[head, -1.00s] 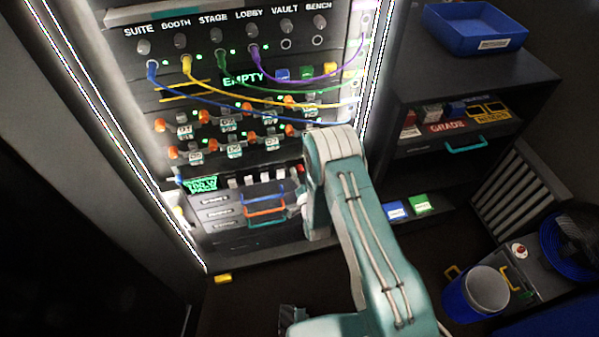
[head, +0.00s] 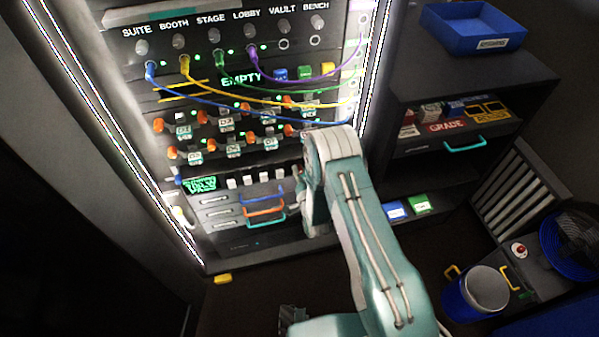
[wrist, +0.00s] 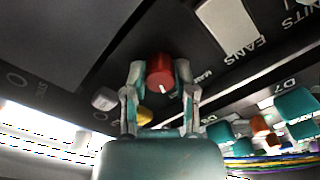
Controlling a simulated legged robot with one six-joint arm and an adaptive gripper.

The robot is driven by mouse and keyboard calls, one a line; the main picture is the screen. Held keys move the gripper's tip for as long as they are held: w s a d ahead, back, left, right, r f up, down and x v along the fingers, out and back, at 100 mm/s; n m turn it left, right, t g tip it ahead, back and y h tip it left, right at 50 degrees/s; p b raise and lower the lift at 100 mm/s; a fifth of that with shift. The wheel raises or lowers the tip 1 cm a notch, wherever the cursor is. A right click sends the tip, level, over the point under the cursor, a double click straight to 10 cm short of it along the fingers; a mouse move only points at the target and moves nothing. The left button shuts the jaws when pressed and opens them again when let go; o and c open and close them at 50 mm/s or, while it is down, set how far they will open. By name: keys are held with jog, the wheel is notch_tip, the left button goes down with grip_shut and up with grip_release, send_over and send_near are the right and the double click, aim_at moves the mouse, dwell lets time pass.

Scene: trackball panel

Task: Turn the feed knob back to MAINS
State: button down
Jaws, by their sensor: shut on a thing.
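The red feed knob (wrist: 160,73) shows in the wrist view, with a white pointer mark on its lower part. My gripper (wrist: 160,85) has its two fingers on either side of the knob, shut on it. A label beside the knob's right side is partly hidden by the finger and looks like it begins "MAI". In the head view my arm covers the knob and the fingertips, so neither shows there.
A grey knob (wrist: 104,99) and a yellow part (wrist: 144,115) are close to the left finger. The rack (head: 225,265) also carries several coloured cables, orange-ended switches and coloured drawer handles (head: 264,210). A dark shelf unit (head: 470,90) stands to the right.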

jog(key=shift+f, duration=0.1)
jog(key=n, duration=1.1)
jog(key=shift+n, duration=0.3)
dwell(0.4)
jog(key=shift+c, duration=2.1)
grip_release()
jog(key=shift+a, duration=0.1)
jog(key=v, duration=1.2)
